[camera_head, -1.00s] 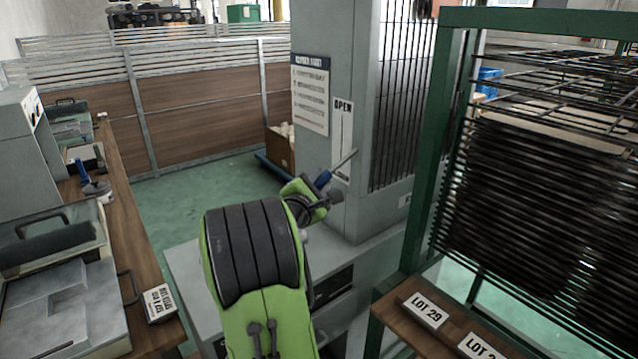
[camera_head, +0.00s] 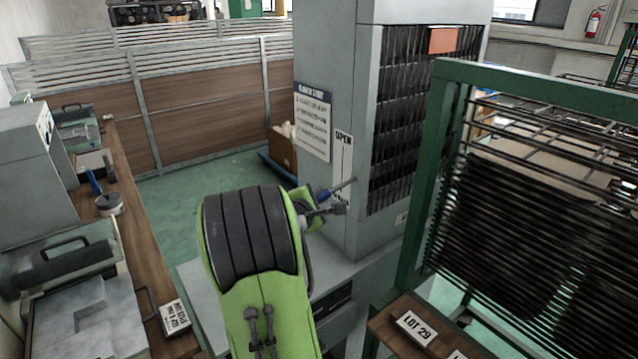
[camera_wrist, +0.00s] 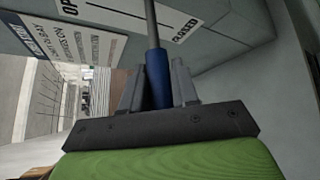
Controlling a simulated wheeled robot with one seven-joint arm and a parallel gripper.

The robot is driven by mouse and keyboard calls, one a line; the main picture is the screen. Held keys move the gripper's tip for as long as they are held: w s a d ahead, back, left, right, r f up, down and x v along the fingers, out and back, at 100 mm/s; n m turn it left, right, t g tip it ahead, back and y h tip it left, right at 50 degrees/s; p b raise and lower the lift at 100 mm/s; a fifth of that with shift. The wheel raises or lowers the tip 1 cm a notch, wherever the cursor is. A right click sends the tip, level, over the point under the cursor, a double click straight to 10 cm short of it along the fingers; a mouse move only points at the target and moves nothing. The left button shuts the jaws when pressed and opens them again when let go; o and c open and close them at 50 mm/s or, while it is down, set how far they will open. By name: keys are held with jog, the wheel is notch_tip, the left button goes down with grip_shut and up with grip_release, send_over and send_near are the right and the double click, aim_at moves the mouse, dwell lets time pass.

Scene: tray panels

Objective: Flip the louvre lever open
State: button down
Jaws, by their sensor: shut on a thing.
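The louvre lever is a thin grey rod with a blue grip (camera_head: 325,195) on the side of a tall grey cabinet (camera_head: 325,60). It slants across a white label plate (camera_head: 342,165) with OPEN at its top. In the wrist view the blue grip (camera_wrist: 157,75) sits between the two fingers of my gripper (camera_wrist: 157,95), which is shut on it. CLOSED shows at the plate's other end. In the head view my gripper (camera_head: 312,203) is partly hidden by my wrist. The louvre (camera_head: 400,120) on the cabinet front shows dark gaps between slats.
A green-framed rack (camera_head: 440,150) of dark panels stands close at the right, above a wooden ledge with a LOT 29 card (camera_head: 416,327). A bench (camera_head: 135,225) with equipment runs along the left. Green floor (camera_head: 210,190) is clear behind my arm.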

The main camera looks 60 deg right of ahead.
aim_at(321, 193)
notch_tip(321, 193, up, 5)
jog(key=m+y+p, duration=0.1)
jog(key=y+p, duration=0.1)
jog(key=p, duration=0.5)
jog(key=shift+s+d+y+p, duration=0.1)
jog(key=shift+d+y+p, duration=0.05)
jog(key=shift+y+p, duration=0.25)
jog(key=r+y+p, duration=0.1)
jog(key=p, duration=0.1)
jog(key=d+r+m+t+y+p, duration=0.1)
jog(key=p, duration=0.1)
jog(key=shift+s+r+p, duration=0.1)
jog(key=shift+s+p, duration=0.1)
jog(key=shift+p, duration=0.1)
jog(key=c, duration=0.9)
grip_release()
jog(key=shift+a, duration=0.15)
jog(key=v, duration=1.5)
jog(key=shift+s+r, duration=0.25)
jog(key=shift+r, duration=0.2)
